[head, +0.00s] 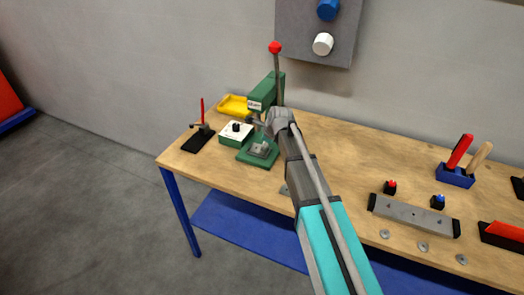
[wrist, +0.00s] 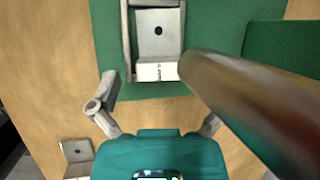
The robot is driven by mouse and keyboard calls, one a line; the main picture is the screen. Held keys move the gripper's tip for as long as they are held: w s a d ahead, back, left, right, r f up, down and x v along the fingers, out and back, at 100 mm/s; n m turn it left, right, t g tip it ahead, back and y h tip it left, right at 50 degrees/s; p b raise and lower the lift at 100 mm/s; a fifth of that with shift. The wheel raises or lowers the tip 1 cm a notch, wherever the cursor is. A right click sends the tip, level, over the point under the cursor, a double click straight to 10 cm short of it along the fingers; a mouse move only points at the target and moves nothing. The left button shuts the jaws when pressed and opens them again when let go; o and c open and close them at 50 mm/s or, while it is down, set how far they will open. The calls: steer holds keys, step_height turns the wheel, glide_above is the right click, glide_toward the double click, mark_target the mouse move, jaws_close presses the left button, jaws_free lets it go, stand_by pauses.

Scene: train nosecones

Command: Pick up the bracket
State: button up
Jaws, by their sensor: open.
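A grey metal bracket (wrist: 158,32) with a dark hole sits in a metal frame on the green base of the press (wrist: 115,60). In the head view this bracket (head: 261,149) shows small on the press base. A second, similar bracket (wrist: 77,152) lies on the wooden table at the lower left of the wrist view. My gripper (wrist: 155,95) is open and empty, its fingers spread toward the near edge of the press base, apart from the framed bracket. A blurred bar hides most of the right finger. In the head view my gripper (head: 262,122) is at the press.
The press lever has a red knob (head: 275,47) high above the table. A white-topped box (head: 236,133), yellow tray (head: 235,106) and red-posted stand (head: 201,135) are left of it. A grey bar (head: 413,216) and tool holder (head: 454,177) are right.

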steer(key=shift+b+x, duration=0.65)
steer(key=shift+x, duration=0.4)
steer(key=c, duration=1.3)
steer(key=shift+r, duration=0.15)
steer(key=shift+r+p, duration=0.6)
steer(key=shift+p, duration=0.15)
steer(key=shift+s+r, duration=0.2)
steer(key=shift+s, duration=0.05)
glide_above(242, 188)
steer(key=shift+f, duration=0.15)
